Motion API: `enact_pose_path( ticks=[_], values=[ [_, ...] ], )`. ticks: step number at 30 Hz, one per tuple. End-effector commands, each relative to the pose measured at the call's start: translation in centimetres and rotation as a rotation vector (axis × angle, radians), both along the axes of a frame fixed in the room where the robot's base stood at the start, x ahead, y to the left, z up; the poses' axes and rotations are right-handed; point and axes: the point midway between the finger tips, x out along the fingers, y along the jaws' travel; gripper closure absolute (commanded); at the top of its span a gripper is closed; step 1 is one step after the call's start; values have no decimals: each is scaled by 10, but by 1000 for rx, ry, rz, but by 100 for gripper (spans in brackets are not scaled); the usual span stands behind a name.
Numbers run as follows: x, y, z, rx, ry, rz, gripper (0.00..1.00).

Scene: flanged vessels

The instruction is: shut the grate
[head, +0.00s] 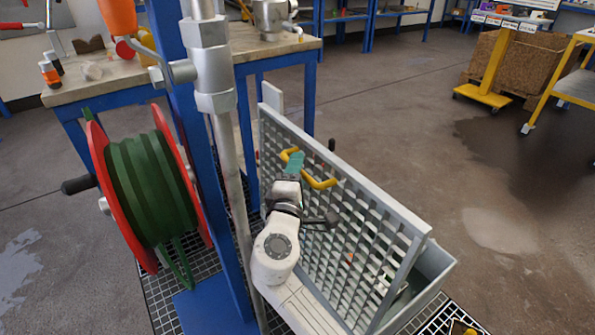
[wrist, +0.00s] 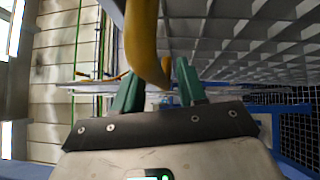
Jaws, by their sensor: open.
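The grate (head: 352,215) is a grey lattice panel in a frame. It stands raised and steeply tilted over a grey trough (head: 435,268) in the head view. A yellow bar handle (head: 322,184) sticks out from its upper part. My gripper (head: 294,158) is at the handle's left end, its teal fingers apart. In the wrist view the yellow handle (wrist: 142,40) reaches down to between the two green fingers (wrist: 158,88), with a gap on either side. The grate's lattice (wrist: 240,45) fills the upper right there.
A red and green hose reel (head: 150,190) on a blue post stands at the left, beside a grey pipe (head: 228,150). A workbench (head: 110,80) is behind. Open floor (head: 480,170) lies to the right, with a yellow cart (head: 490,75) further back.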

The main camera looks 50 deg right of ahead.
Motion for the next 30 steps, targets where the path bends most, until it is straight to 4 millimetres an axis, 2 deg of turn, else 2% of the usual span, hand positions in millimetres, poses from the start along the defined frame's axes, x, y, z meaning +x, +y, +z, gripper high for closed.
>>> enact_pose_path(
  ticks=[11,24,30],
  values=[
    [3,-5,1,0,1,0,59],
    [3,-5,1,0,0,0,100],
    [3,-5,0,0,1,0,100]
  ],
)
